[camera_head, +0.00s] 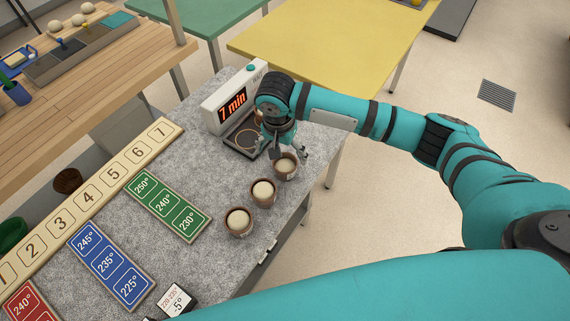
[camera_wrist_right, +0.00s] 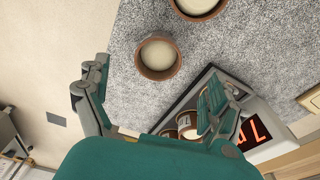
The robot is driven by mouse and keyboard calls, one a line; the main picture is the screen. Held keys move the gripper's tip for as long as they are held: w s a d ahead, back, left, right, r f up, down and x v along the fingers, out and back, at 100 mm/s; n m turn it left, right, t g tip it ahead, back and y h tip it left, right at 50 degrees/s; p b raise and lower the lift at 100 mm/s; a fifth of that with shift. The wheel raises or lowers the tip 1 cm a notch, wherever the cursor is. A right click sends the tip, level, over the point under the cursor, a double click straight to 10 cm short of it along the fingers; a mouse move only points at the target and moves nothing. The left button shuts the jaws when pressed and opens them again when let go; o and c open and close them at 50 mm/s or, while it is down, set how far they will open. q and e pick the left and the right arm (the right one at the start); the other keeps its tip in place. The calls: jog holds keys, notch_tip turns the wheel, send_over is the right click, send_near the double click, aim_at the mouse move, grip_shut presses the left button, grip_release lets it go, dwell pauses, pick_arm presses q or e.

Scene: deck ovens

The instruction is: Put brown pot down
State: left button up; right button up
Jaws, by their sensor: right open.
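Three brown pots filled with pale dough stand in a slanting row on the grey counter: a near pot (camera_head: 239,222), a middle pot (camera_head: 263,193) and a far pot (camera_head: 286,168). My right gripper (camera_head: 289,150) is just above and behind the far pot. In the right wrist view my right gripper (camera_wrist_right: 156,76) is open, its fingers wide apart. The far pot (camera_wrist_right: 158,58) stands upright on the counter just beyond the fingertips, apparently free of them. Another pot (camera_wrist_right: 198,8) is cut off at the top edge. My left gripper is not in view.
The right wrist view shows brown pots (camera_wrist_right: 188,124) in that tray, partly hidden by a finger. Temperature cards (camera_head: 168,206) and a numbered board (camera_head: 90,200) lie leftward.

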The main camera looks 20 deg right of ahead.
aim_at(285, 162)
jog(key=shift+w+d+f, duration=0.1)
jog(key=shift+f, duration=0.75)
jog(key=shift+w+d+f+p, duration=0.15)
jog(key=shift+f+p, duration=0.2)
jog(key=shift+f, duration=0.25)
jog(key=f, duration=0.4)
jog(key=shift+w+d+f+p, duration=0.1)
jog(key=shift+w+d+p, duration=0.1)
jog(key=shift+d+p, duration=0.15)
jog(key=shift+a, duration=0.1)
jog(key=shift+c, duration=0.3)
jog(key=c, duration=1.5)
